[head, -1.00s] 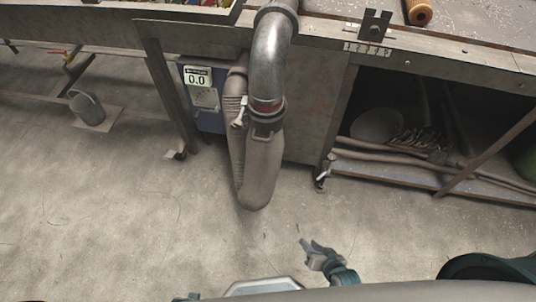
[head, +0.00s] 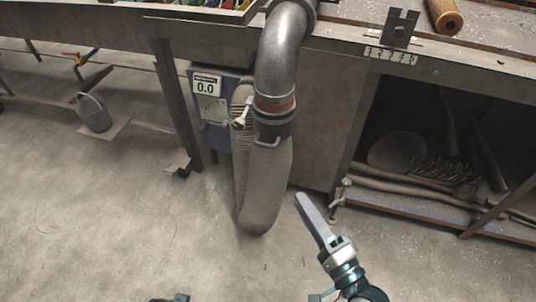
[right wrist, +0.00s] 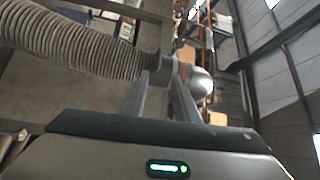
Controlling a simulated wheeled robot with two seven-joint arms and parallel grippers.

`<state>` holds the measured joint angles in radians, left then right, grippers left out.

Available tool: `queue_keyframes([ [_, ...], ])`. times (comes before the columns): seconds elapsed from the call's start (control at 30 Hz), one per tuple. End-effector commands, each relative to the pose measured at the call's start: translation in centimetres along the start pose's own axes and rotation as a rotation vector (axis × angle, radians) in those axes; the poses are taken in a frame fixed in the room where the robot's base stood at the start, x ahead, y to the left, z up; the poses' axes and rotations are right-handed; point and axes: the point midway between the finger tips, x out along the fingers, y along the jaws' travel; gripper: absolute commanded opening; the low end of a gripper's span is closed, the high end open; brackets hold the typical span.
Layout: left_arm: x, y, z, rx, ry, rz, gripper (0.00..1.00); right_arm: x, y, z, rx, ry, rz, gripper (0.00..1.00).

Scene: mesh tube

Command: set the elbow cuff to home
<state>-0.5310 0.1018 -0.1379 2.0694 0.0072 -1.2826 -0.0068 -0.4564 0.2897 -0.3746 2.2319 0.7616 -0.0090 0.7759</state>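The elbow cuff (head: 276,128) is a dark collar with a small wire handle, at the lower mouth of the metal elbow (head: 282,60), just under a red band (head: 275,105). A grey mesh tube (head: 266,185) hangs from it and bends back up on the left. In the right wrist view the cuff (right wrist: 160,68) and the ribbed tube (right wrist: 75,42) lie beyond my fingertips. My right gripper (head: 302,197) is below and right of the cuff, apart from the tube, pointing up. In the right wrist view its fingers (right wrist: 160,80) stand apart and empty.
A blue box (head: 213,110) with a 0.0 display stands behind the tube. A white lever (head: 241,119) sits at the tube's other end. A numbered strip (head: 391,54) is on the bench edge. A bench leg (head: 343,185) and lower shelf are on the right. The floor in front is clear.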

Motion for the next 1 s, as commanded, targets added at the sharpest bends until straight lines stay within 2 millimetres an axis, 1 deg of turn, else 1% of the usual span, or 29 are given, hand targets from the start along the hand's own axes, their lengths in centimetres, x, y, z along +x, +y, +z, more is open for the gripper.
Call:
queue_keyframes([
  [0.27,0.0,0.0,0.0,0.000,0.000,0.000,0.44,0.1,0.0,0.0,-0.002,0.000,0.001,0.28],
  [0.47,0.4,0.0,0.1,0.000,-0.001,0.000,0.44,1.1,-0.1,-0.1,-0.003,0.002,-0.001,0.28],
  [0.57,0.7,0.0,0.1,0.001,-0.002,0.000,0.44,2.1,0.0,-0.1,-0.003,0.002,0.001,0.28],
  [0.67,1.1,0.0,0.1,0.001,0.000,0.001,0.44,3.5,-0.1,-0.1,-0.002,0.002,-0.001,0.28],
  [0.77,1.4,0.0,0.2,0.001,0.000,0.001,0.44,5.2,-0.1,-0.1,-0.002,0.003,-0.001,0.28],
  [1.0,3.0,0.1,1.0,0.002,-0.006,0.004,0.44,9.5,-0.1,-0.1,-0.003,0.002,-0.001,0.28],
])
